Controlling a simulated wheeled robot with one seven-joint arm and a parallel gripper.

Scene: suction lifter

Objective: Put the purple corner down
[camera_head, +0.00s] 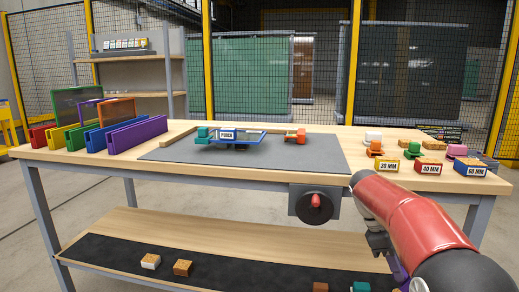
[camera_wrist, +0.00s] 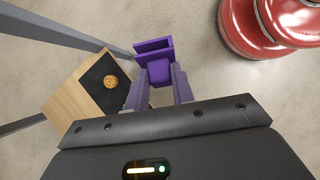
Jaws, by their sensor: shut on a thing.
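In the wrist view the purple corner (camera_wrist: 154,60) is an L-shaped purple piece. My gripper (camera_wrist: 160,88) is shut on it, with one finger on each side. The corner is in the air, and the bare floor shows behind it. In the head view my red arm hides most of the gripper and the corner. Only a sliver of purple (camera_head: 399,268) shows at the lower right, beside the arm and in front of the lower shelf.
The workbench (camera_head: 225,176) carries a grey mat with a clamped frame, coloured slotted racks at left and labelled blocks at right. The lower shelf (camera_head: 245,256) has a dark mat with several small blocks and free room between them.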

